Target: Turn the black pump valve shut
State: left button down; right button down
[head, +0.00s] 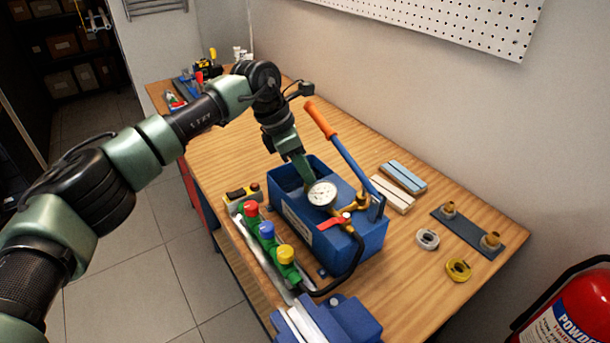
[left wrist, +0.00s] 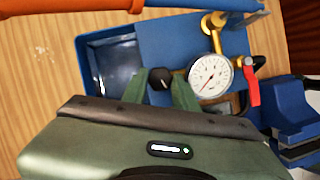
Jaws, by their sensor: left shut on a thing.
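The black pump valve (left wrist: 160,78) is a small round knob on the blue test pump (head: 372,232). My left gripper (left wrist: 160,92) has its two green fingers on either side of the knob and is shut on it. In the head view the left gripper (head: 305,182) reaches down to the pump behind the white pressure gauge (head: 322,193), and the knob is hidden there. The gauge (left wrist: 210,76) is just right of the fingers in the left wrist view. A red lever (head: 333,222) sits on the brass fitting beside the gauge. My right gripper is not in view.
The pump's blue handle with orange grip (head: 320,120) rises at an angle close to my left gripper. Red, blue and yellow capped valves (head: 267,231) stand left of the pump. A blue vise (head: 345,322) is in front.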

pick_arm(q)
jog(key=shift+w+m+g, duration=0.15)
jog(key=shift+m+g, duration=0.15)
jog(key=shift+m, duration=0.6)
jog(key=shift+w+r+m+g, duration=0.1)
jog(key=shift+m+g, duration=0.5)
jog(key=shift+m, duration=0.8)
jog(key=c, duration=1.1)
grip_release()
jog(key=shift+a+r, duration=0.25)
jog(key=shift+r, duration=0.1)
jog(key=b+v, duration=0.1)
jog(key=v, duration=0.6)
